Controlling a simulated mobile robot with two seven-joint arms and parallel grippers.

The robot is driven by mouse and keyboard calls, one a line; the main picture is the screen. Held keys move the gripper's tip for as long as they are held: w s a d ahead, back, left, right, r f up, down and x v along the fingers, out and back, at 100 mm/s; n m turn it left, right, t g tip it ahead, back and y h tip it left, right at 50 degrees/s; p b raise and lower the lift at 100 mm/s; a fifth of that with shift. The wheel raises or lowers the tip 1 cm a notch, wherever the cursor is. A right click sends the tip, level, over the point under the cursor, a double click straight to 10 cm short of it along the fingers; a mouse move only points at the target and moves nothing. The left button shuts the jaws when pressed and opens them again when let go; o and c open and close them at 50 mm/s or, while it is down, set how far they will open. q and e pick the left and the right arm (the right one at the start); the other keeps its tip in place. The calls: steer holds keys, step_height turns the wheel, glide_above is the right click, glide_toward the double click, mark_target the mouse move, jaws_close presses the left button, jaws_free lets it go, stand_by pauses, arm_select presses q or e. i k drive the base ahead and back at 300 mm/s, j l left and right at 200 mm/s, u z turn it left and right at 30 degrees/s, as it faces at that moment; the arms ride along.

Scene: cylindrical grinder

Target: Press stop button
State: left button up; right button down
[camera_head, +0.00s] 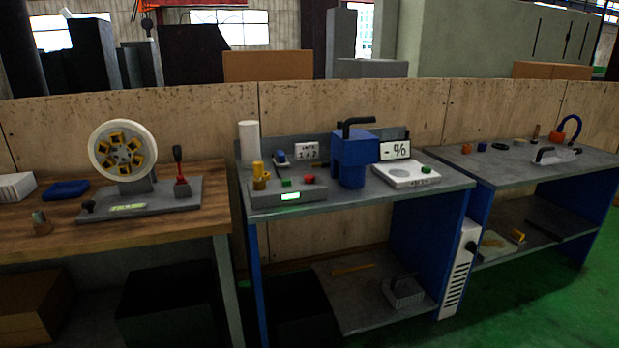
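A grey control box (262,197) sits at the left front of the middle bench. On its top are a red button (309,179) and, to its left, a green button (286,183). A small lit green display (290,196) is on its front. A yellow part (260,176) stands at the box's left end. I cannot read any label that names a stop button. Neither of my grippers is in view.
A blue machine (350,165) with a black handle stands right of the box. A white-topped unit (405,175) with a green button (426,169) is beyond it. Green floor is clear at lower right.

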mark_target(308, 179)
steer(key=i+j+z, duration=0.3)
steer(key=i+j, duration=0.6)
steer(key=i, duration=0.2)
steer(key=i+j+z, duration=0.3)
steer(key=i+j, duration=0.7)
steer(key=j, duration=0.15)
